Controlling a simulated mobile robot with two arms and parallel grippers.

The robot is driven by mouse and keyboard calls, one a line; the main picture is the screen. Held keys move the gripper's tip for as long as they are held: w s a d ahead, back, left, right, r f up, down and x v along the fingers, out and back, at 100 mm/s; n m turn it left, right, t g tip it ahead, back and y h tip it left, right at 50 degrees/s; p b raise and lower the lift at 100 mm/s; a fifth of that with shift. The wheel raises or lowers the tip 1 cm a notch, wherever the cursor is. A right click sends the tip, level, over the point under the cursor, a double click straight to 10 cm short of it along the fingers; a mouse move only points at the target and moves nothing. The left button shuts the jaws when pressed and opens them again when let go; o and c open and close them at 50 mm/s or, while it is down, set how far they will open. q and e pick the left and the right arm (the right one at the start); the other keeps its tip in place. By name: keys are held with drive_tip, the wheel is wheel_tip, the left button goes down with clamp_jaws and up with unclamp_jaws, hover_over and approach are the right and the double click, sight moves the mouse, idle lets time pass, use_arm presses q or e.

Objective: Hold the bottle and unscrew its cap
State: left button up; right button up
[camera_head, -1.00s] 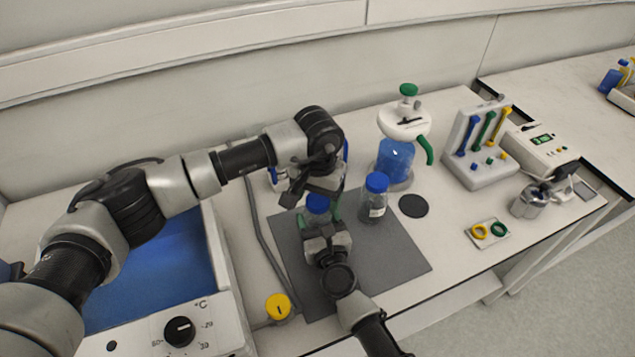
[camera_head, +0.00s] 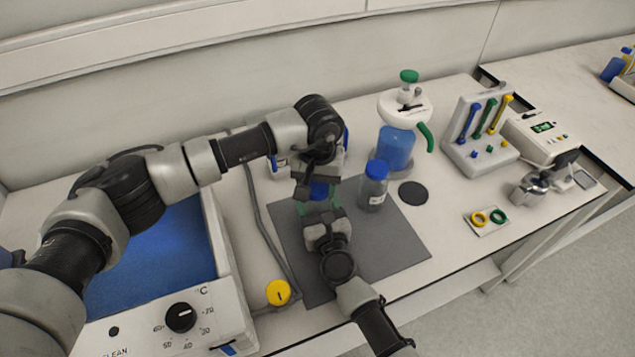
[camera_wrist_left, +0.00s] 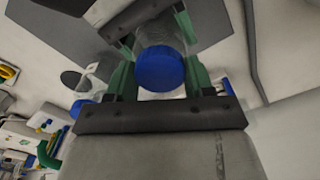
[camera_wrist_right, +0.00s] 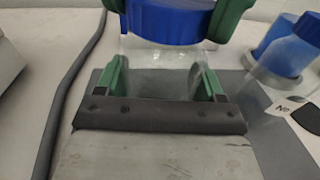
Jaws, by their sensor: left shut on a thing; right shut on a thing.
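A clear glass bottle (camera_wrist_right: 150,62) with a blue cap (camera_wrist_right: 168,22) stands upright over the grey mat. My right gripper (camera_wrist_right: 162,78) comes from the front and is shut on the bottle's glass body below the cap. The cap sits at the bottle's top; whether its thread is loose cannot be told. The grippers hide most of the bottle in the head view.
A second blue-capped bottle (camera_head: 374,188) stands close right on the grey mat (camera_head: 400,245). Behind it is a blue-filled flask (camera_head: 396,148). A blue bath (camera_head: 160,255) is at left, with a cable and yellow knob (camera_head: 278,292) beside it. A tool rack (camera_head: 480,140) is right.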

use_arm(q)
drive_tip(key=n, duration=0.7)
drive_tip(key=shift+n, duration=0.4)
drive_tip(key=n, duration=0.3)
drive_tip(key=shift+n, duration=0.4)
drive_tip(key=n, duration=0.3)
drive_tip(key=shift+n, duration=0.4)
drive_tip(key=n, duration=0.3)
drive_tip(key=shift+n, duration=0.4)
drive_tip(key=n, duration=0.9)
drive_tip(key=shift+n, duration=0.3)
drive_tip(key=n, duration=0.5)
drive_tip(key=shift+n, duration=0.4)
drive_tip(key=n, duration=0.5)
drive_tip(key=shift+r+n, duration=0.1)
drive_tip(key=shift+n, duration=0.3)
drive_tip(key=n, duration=0.5)
drive_tip(key=shift+n, duration=0.4)
drive_tip(key=n, duration=0.5)
